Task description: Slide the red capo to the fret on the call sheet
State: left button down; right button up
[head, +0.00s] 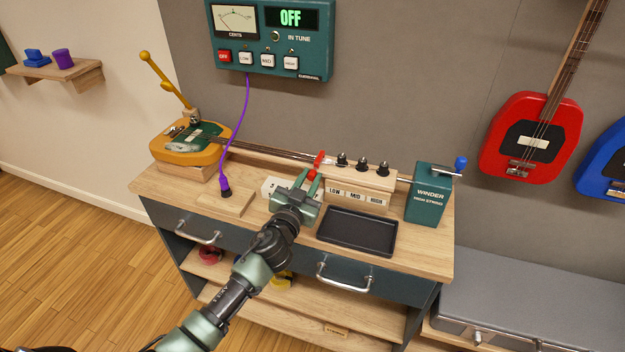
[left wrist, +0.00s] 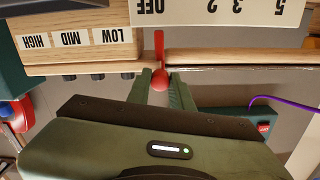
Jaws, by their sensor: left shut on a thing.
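The red capo (head: 319,159) stands on the guitar neck (head: 270,149), just left of the block with the tuner pegs. In the left wrist view, the capo (left wrist: 159,45) lines up with OFF on a white number strip (left wrist: 225,12) that also reads 2, 3 and 5. My left gripper (head: 311,180) is shut on the capo's red ball end; its fingers (left wrist: 160,88) flank the ball. The strip is mostly hidden behind the gripper in the head view. The yellow guitar body (head: 165,150) lies at the bench's left. I cannot make out a call sheet. My right gripper is out of view.
A block labelled LOW, MID, HIGH (head: 356,198) stands right of the capo. A black tray (head: 357,231), a teal winder (head: 428,196) and a purple cable plug (head: 225,186) are on the bench. The wall tuner (head: 270,40) reads OFF.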

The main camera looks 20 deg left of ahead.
pick_arm(q)
jog(key=a, duration=0.7)
jog(key=shift+w+a+f, duration=0.1)
jog(key=shift+a, duration=0.05)
jog(key=c, duration=1.3)
grip_release()
jog(key=shift+o, duration=0.2)
jog(key=s, duration=0.8)
jog(key=shift+w+a, duration=0.1)
